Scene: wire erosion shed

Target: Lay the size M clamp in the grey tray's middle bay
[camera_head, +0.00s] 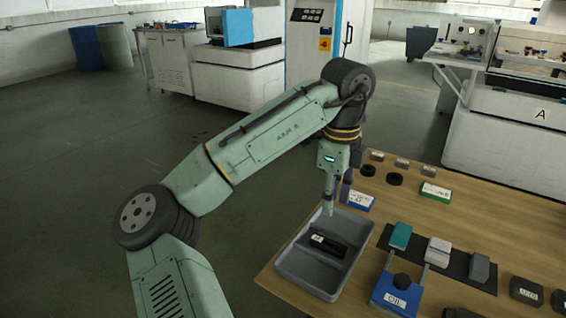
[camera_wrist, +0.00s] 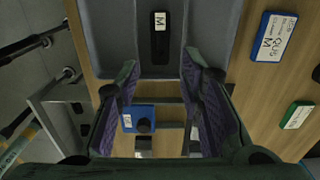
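The size M clamp (camera_wrist: 160,46) is a dark bar with a white label reading M. It lies in the middle bay of the grey tray (camera_wrist: 103,35), between the dividers, and its ends look clear of my fingers. In the head view the clamp (camera_head: 328,246) lies flat in the same tray (camera_head: 304,284), at the table's near left corner. My gripper (camera_head: 328,208) is above the tray. In the wrist view my gripper (camera_wrist: 161,68) has its two fingers wide apart with nothing between them.
A blue oil box (camera_head: 396,294) with a dark knob stands right of the tray. A dark mat (camera_head: 458,266) holds teal, white and grey blocks. A blue case (camera_head: 357,201) labelled M and a green case (camera_head: 435,192) lie behind. Dark blocks (camera_head: 525,291) sit at the right.

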